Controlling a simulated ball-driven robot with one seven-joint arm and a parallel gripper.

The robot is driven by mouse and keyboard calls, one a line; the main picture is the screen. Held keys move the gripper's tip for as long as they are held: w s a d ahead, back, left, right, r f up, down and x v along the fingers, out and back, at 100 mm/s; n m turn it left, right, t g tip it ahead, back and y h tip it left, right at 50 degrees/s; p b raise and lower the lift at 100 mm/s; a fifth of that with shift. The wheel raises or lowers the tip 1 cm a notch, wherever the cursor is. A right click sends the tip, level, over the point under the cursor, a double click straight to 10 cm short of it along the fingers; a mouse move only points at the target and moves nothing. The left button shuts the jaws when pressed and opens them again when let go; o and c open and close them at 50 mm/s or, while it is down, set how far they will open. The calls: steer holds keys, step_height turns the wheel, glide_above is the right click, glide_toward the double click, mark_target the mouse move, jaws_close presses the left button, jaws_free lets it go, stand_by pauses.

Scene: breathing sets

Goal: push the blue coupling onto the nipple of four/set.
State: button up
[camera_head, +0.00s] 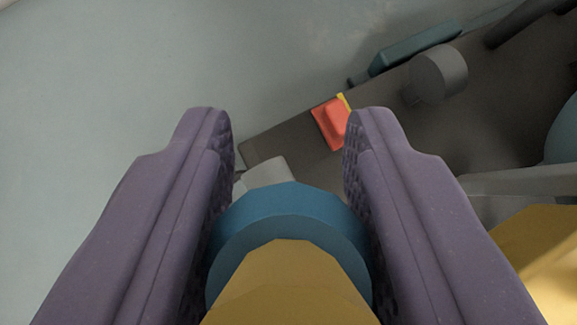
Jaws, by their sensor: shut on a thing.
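My gripper (290,150) has two purple padded fingers that reach up from the bottom of the view. It is shut on the blue coupling (285,205), a round blue collar that sits between the pads. A yellow part (290,290) joins the coupling on the near side and runs out of the bottom edge. Just beyond the coupling a light grey stub (265,172) shows, perhaps the nipple. The coupling partly hides it, so I cannot tell whether the two touch.
A dark grey plate (375,125) runs diagonally beyond the fingers. It bears a red block (330,124), a grey round knob (440,75) and a teal bar (415,47). Another yellow part (550,255) lies at the lower right. The pale surface at upper left is clear.

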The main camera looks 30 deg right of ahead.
steer(key=shift+f+b, duration=0.45)
steer(key=shift+f, duration=0.05)
steer(key=o, duration=1.2)
steer(key=shift+c, duration=0.2)
steer(key=shift+r, duration=0.1)
